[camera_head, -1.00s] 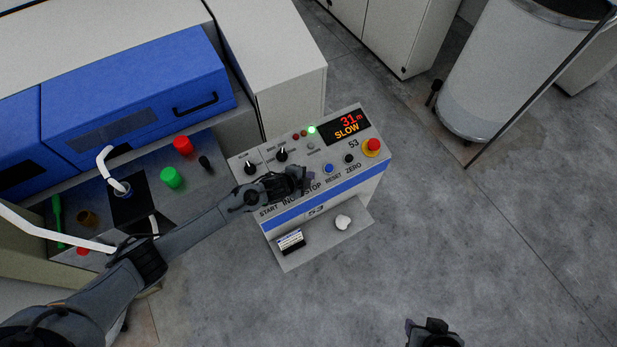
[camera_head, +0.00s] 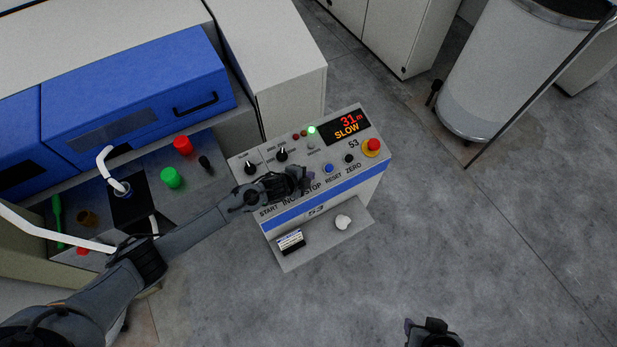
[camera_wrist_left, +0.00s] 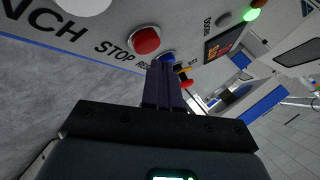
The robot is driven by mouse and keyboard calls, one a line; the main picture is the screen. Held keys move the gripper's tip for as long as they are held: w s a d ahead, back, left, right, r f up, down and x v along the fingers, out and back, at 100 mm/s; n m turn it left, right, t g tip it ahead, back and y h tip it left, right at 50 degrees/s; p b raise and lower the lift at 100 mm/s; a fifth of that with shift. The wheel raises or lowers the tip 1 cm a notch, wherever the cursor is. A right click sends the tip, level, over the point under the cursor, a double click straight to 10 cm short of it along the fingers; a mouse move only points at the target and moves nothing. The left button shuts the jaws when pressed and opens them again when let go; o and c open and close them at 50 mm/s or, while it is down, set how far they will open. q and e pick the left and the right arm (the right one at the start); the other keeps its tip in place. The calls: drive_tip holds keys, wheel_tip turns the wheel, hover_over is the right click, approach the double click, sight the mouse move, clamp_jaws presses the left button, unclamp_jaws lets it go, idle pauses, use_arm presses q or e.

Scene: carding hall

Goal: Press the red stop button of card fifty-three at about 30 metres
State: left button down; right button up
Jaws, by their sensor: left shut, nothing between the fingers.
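The control panel of card 53 (camera_head: 262,180) stands at the middle of the head view, its display (camera_head: 345,127) reading 31 m and SLOW. My left gripper (camera_head: 303,181) is shut and empty, over the panel's lower row by the STOP label. It hides the red stop button in the head view. In the left wrist view the red stop button (camera_wrist_left: 145,40) shows beside the word STOP, just left of my shut fingertips (camera_wrist_left: 163,67); I cannot tell whether they touch the panel. My right gripper (camera_head: 432,330) is at the bottom edge, away from the panel; its jaws are unclear.
A red mushroom button on a yellow base (camera_head: 372,147) sits at the panel's right, with a blue reset button (camera_head: 329,168) nearby. A green lamp (camera_head: 312,129) is lit. A shelf (camera_head: 318,238) below holds small items. Floor right of the panel is free up to a large can (camera_head: 505,75).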

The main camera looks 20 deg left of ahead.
use_arm(q)
drive_tip(key=shift+f, duration=0.1)
drive_tip(key=shift+f+b, duration=0.3)
drive_tip(key=shift+w+a+f+b, duration=0.15)
drive_tip(key=shift+f+b, duration=0.25)
drive_tip(key=shift+f, duration=0.1)
idle(0.8)
drive_tip(key=shift+r, duration=0.1)
drive_tip(key=shift+s+r+p, duration=0.2)
drive_tip(key=shift+r+p, duration=0.6)
drive_tip(key=shift+p, duration=0.1)
drive_tip(key=r+p, duration=0.1)
drive_tip(key=d+r+p, duration=0.1)
drive_tip(key=r+p, duration=0.2)
drive_tip(key=p, duration=0.1)
drive_tip(key=shift+s+d+r, duration=0.15)
drive_tip(key=shift+s+r, duration=0.25)
